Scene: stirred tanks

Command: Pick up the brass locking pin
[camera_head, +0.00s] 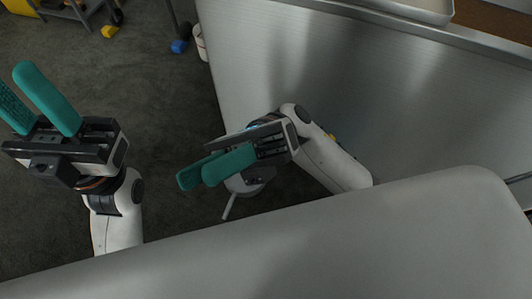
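I cannot make out the brass locking pin for certain. A small yellow-orange bit (332,139) shows behind my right forearm, against the metal surface, mostly hidden by the arm. My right gripper (203,175) has teal fingers that point left and overlap from this angle, so their gap is hidden. I see nothing held between them. My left gripper (20,88) is at the far left over the dark floor. Its two teal fingers stand apart with nothing between them.
A large brushed-metal surface (420,110) fills the upper right. A pale tray edge (405,10) shows at the top. A grey rod (229,207) shows below my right gripper. A blue object (179,46), a yellow object (110,31) and a white bucket (200,42) are on the floor.

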